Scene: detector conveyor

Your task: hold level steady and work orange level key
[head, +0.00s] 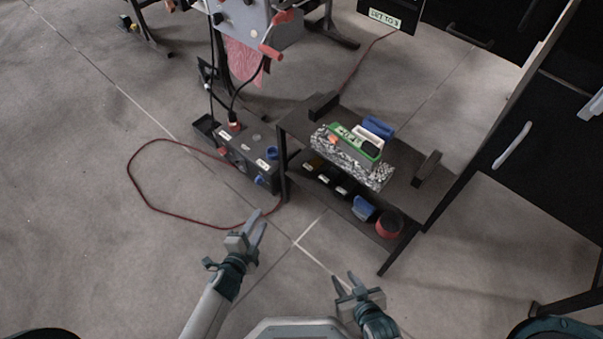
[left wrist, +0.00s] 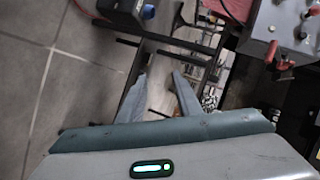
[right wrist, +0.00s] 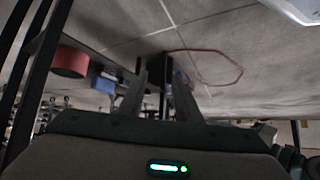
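The green level (head: 357,142) lies on a speckled granite block (head: 352,160) on the top shelf of a dark stand. A small orange part (head: 333,141), which looks like its key, sits at the level's left end. My left gripper (head: 259,219) is open and empty, in front and to the left of the stand. My right gripper (head: 344,279) is open and empty, lower in the picture, in front of the stand. Both are well apart from the level. Open fingers also show in the left wrist view (left wrist: 160,82) and the right wrist view (right wrist: 156,68).
Blue (head: 378,127) and white (head: 368,137) pieces lie behind the level. The stand's lower shelf holds a red round item (head: 389,224) and a blue item (head: 363,208). A black cabinet (head: 540,150) is right.

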